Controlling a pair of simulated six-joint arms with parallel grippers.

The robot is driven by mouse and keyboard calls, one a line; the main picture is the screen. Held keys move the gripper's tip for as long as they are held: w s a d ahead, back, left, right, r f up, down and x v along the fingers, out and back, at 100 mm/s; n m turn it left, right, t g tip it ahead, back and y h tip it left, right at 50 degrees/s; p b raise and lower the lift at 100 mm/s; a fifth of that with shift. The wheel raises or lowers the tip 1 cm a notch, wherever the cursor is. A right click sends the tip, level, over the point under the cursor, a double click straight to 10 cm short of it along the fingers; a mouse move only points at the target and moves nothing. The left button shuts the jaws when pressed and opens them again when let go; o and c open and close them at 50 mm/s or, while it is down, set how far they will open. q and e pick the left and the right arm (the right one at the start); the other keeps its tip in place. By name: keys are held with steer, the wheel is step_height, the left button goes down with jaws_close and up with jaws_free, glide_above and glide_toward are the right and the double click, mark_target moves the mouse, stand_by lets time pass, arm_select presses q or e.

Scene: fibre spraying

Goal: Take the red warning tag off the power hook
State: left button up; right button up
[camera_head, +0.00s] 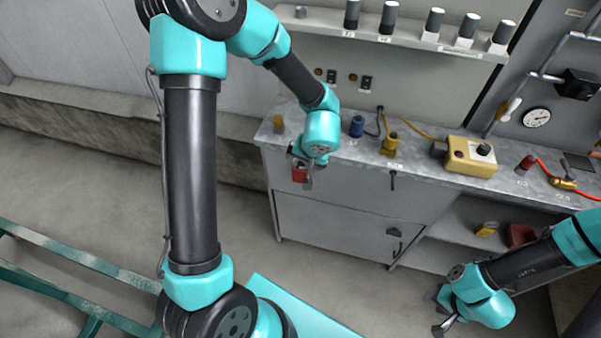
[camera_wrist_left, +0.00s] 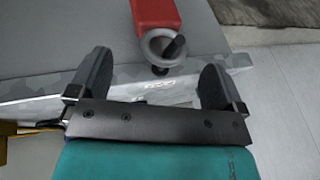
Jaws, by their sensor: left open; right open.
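The red warning tag (camera_head: 299,174) hangs at the front left of the grey workbench, partly covered by my left gripper (camera_head: 304,177). In the left wrist view the red tag (camera_wrist_left: 154,12) shows at the top, with a pale ring (camera_wrist_left: 150,48) at its lower end around a dark peg (camera_wrist_left: 174,47), which looks like the hook. My left gripper (camera_wrist_left: 157,62) is open there, with the ring between its fingertips and no visible grip on it. My right gripper (camera_head: 445,312) is open and empty, low at the right, away from the tag.
The workbench top (camera_head: 345,149) carries a blue fitting (camera_head: 357,126), a yellow fitting (camera_head: 390,145) with a hose, and a yellow control box (camera_head: 470,157). A shelf (camera_head: 405,40) with several dark-topped cylinders runs above.

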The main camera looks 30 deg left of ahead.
mark_target(302, 167)
arm_select(q)
steer(key=shift+x, duration=2.6)
steer(key=shift+s, duration=0.15)
steer(key=shift+c, duration=0.3)
steer(key=c, duration=1)
